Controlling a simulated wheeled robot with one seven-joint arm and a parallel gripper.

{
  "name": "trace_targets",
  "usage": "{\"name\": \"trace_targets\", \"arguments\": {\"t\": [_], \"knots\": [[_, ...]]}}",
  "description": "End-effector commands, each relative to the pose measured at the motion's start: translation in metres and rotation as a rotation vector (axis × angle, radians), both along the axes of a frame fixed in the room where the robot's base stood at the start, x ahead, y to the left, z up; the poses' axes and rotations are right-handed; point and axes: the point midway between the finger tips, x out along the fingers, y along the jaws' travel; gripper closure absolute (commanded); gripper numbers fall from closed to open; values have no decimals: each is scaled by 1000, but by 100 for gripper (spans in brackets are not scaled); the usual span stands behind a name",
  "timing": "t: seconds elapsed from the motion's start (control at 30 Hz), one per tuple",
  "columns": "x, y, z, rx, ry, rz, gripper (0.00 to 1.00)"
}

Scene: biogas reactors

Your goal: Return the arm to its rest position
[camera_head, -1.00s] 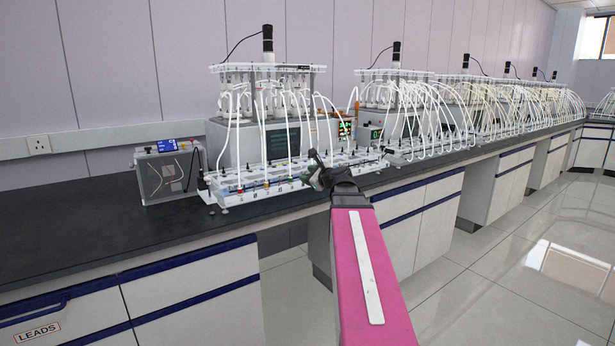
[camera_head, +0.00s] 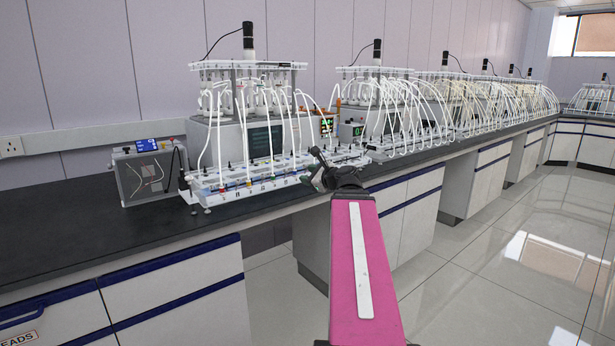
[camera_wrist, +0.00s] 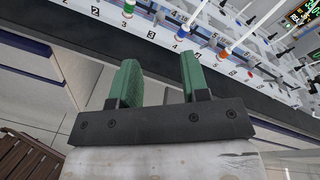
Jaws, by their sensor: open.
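My pink arm (camera_head: 362,265) reaches forward from the bottom of the head view. My gripper (camera_head: 315,170) is at its far end, small and partly hidden by the wrist, in front of the bench edge. In the wrist view my gripper (camera_wrist: 158,78) shows two green fingers standing well apart, with nothing between them. The fingers point toward the bench edge and the numbered white rack (camera_wrist: 205,45) beyond it. They are apart from the rack.
The black bench top (camera_head: 90,225) runs along the wall with reactor units (camera_head: 250,120) and white tubes on it. A small meter box (camera_head: 150,175) stands at left. White cabinets (camera_head: 180,300) with blue trim are below. Open tiled floor (camera_head: 500,250) lies to the right.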

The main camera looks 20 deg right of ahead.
Motion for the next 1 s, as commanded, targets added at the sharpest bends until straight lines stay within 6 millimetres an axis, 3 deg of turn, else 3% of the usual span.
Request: {"name": "trace_targets", "arguments": {"t": [0.23,0.37,0.53,0.67,0.8,1.0], "knots": [[1,2,-4,-13,4,6,58],[4,20,-32,-123,40,56,58],[5,67,-112,-448,127,241,58],[-6,104,-178,-722,184,440,58],[-26,137,-245,-995,224,694,58],[-68,172,-328,-1341,239,1117,58]]}}
